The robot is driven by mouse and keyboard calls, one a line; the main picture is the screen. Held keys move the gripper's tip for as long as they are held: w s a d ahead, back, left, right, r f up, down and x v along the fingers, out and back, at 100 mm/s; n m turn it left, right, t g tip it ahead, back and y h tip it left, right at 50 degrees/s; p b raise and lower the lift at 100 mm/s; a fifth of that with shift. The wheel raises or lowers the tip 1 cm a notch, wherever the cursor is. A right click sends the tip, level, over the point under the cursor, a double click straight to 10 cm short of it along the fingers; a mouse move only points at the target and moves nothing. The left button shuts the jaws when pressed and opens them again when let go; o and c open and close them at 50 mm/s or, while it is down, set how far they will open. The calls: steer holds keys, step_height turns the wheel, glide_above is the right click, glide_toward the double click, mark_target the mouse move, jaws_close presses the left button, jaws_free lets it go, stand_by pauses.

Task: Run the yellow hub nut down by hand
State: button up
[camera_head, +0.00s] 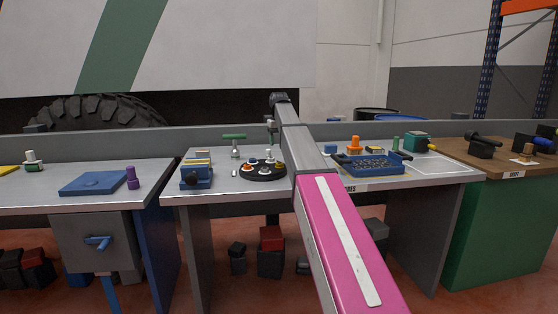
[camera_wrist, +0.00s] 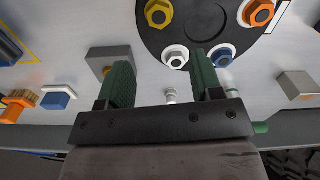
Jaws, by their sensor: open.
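The round black hub (camera_head: 262,175) lies on the grey bench and carries several coloured nuts. The yellow hub nut (camera_wrist: 158,13) sits on the hub at the top of the wrist view, left of centre. In the head view it shows small on the right side of the hub (camera_head: 279,167). A white nut (camera_wrist: 176,57), a blue nut (camera_wrist: 222,56) and an orange nut (camera_wrist: 258,12) sit around it. My gripper (camera_wrist: 161,68) is open and empty, with its green fingers apart over the white nut's side of the hub. The yellow nut is beyond the fingertips.
A green T-handle (camera_head: 234,137) stands behind the hub, and a blue block fixture (camera_head: 197,177) stands left. A blue tray (camera_head: 372,164) and an orange part (camera_head: 355,144) are on the right. Grey blocks (camera_wrist: 297,86) flank my fingers in the wrist view.

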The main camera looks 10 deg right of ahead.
mark_target(279, 163)
step_height(279, 163, down, 10)
steer(key=shift+r, duration=0.1)
stand_by(0.4)
steer(key=c, duration=0.9)
